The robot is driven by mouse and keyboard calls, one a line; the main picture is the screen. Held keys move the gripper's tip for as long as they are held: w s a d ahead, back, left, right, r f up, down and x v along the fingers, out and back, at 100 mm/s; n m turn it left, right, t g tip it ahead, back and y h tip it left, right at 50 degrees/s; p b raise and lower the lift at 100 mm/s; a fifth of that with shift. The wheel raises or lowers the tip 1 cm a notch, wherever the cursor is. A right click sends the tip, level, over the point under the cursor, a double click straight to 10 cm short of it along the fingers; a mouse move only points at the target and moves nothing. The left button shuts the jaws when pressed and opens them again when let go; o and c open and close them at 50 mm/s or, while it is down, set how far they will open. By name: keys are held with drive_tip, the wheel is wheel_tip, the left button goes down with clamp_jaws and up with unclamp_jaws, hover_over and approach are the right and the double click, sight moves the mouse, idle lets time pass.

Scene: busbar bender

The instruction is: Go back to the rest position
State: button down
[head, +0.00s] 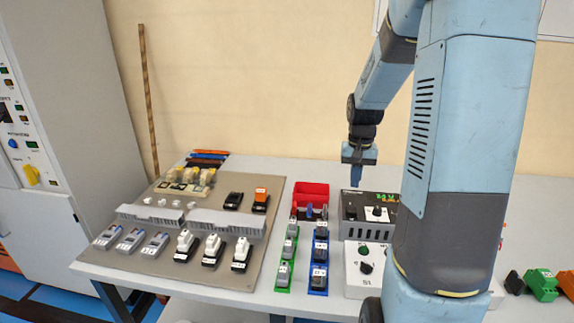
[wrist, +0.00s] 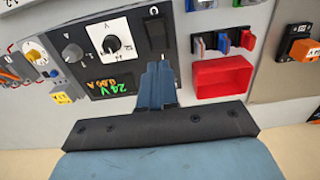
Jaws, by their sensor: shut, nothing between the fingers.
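My gripper (head: 356,176) hangs from my blue arm above the back of the table, over the power supply box. In the wrist view its two fingers (wrist: 157,75) are together and hold nothing. The dark power supply panel (wrist: 105,48) with knobs and a lit green and orange display lies beyond the fingers. In the head view the same power supply (head: 366,208) stands just below the gripper, and the gripper appears apart from it. My arm hides part of the table at the right.
A red bin (head: 311,194) stands left of the gripper. Green and blue module rows (head: 319,262) and a grey control box (head: 366,262) are in front. A board (head: 232,275) with several devices lies at the left. A grey cabinet (head: 62,120) stands far left. The air above the table is clear.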

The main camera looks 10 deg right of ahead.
drive_tip(key=s+a+r+n+t, duration=0.2)
drive_tip(key=s+a+r, duration=0.5)
drive_tip(key=s, duration=0.4)
drive_tip(key=s+a+r+n+t, duration=0.2)
drive_tip(key=s+a+r+t, duration=0.1)
drive_tip(key=s+a+r, duration=0.4)
drive_tip(key=s+r, duration=0.3)
drive_tip(key=s, duration=0.1)
drive_tip(key=shift+r+n+t, duration=0.3)
